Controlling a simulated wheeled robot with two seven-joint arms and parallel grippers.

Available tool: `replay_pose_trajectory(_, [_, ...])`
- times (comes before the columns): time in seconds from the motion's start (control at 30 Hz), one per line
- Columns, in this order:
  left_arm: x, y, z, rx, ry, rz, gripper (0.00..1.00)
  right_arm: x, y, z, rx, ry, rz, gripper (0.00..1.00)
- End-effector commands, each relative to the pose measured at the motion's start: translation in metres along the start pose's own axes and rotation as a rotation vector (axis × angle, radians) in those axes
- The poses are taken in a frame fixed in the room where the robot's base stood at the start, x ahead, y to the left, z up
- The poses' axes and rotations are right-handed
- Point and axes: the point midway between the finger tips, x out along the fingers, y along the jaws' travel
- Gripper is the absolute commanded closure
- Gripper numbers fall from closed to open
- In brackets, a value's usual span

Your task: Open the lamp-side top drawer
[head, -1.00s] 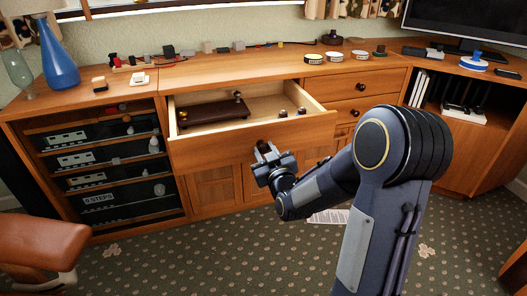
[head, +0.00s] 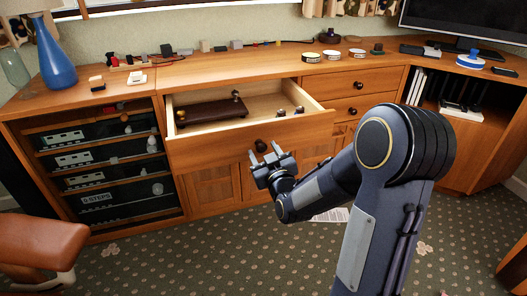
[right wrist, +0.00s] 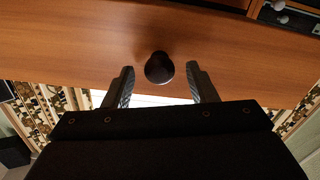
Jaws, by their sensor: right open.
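The lamp-side top drawer (head: 215,147) stands pulled out of the wooden cabinet, next to the shelf unit below the blue lamp base (head: 55,62). Inside lie a dark brown oblong item (head: 212,113) and a few small dark-and-light pieces near its right side. Its round dark knob (head: 260,145) is on the front panel. My right gripper (head: 266,157) is open just in front of the knob. In the right wrist view the knob (right wrist: 159,68) sits between and slightly beyond the open fingertips (right wrist: 160,80), touching neither. My left gripper is not in view.
Closed drawers (head: 350,84) with dark knobs are to the right. Small items line the cabinet top (head: 225,67). A brown leather chair (head: 40,240) stands at the lower left. The patterned carpet (head: 200,265) in front is mostly clear.

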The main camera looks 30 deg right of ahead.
Motion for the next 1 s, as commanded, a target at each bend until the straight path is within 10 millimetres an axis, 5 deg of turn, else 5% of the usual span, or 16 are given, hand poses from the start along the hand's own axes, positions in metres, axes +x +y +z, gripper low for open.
replay_pose_trajectory(0.4, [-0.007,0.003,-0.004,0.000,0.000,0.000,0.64,-0.064,0.000,0.000,0.000,-0.002,0.000,0.48])
replay_pose_trajectory(1.0, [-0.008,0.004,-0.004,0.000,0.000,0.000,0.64,-0.070,0.000,0.000,0.000,-0.001,0.000,0.48])
